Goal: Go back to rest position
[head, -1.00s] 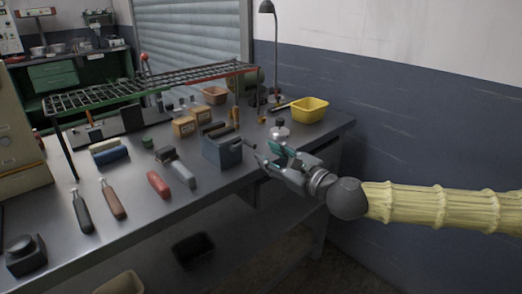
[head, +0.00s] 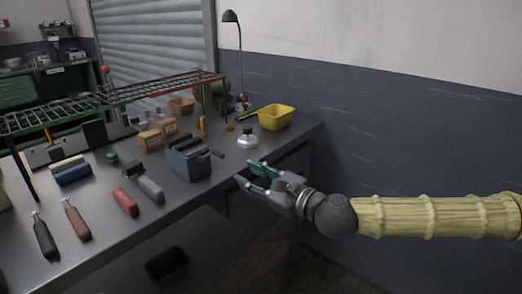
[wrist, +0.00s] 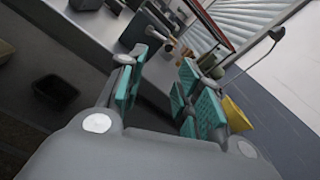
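My gripper (head: 245,171) is at the front edge of the grey metal workbench (head: 172,205), near its right end. It points left, toward the blue-grey box (head: 189,163), and is apart from it. In the wrist view the teal-padded fingers of my gripper (wrist: 158,68) are spread, with nothing held between them. My yellow-sleeved arm reaches in from the right side of the head view.
A yellow bin (head: 277,118), a silver lidded pot (head: 248,139) and a lamp (head: 239,55) stand at the bench's right end. Several handled tools lie on the left. A black bin (head: 167,265) sits below. The wall (head: 420,120) is right.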

